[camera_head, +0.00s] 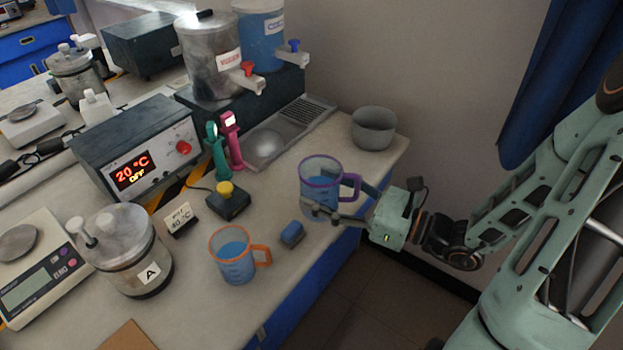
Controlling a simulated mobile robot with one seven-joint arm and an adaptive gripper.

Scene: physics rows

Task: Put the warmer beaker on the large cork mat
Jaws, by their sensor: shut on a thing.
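My gripper (328,208) is shut on a beaker with a purple rim and handle (320,172), which holds blue liquid. Its fingers reach across the beaker from the right, near the bench's right edge. The beaker is upright; I cannot tell whether its base touches the bench. A second beaker with an orange rim and handle (233,262), also with blue liquid, stands on the bench to the lower left. A brown, cork-coloured mat (128,337) is partly in view at the bottom edge; its full size is hidden. Neither beaker shows its temperature.
A blue block (292,234) lies between the beakers. A lidded jar marked A (129,262) stands left of the orange beaker. A control box (138,160) reads 20 °C OFF. Green (216,150) and pink (231,140) handheld devices stand behind. A grey bowl (373,128) is at the back right.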

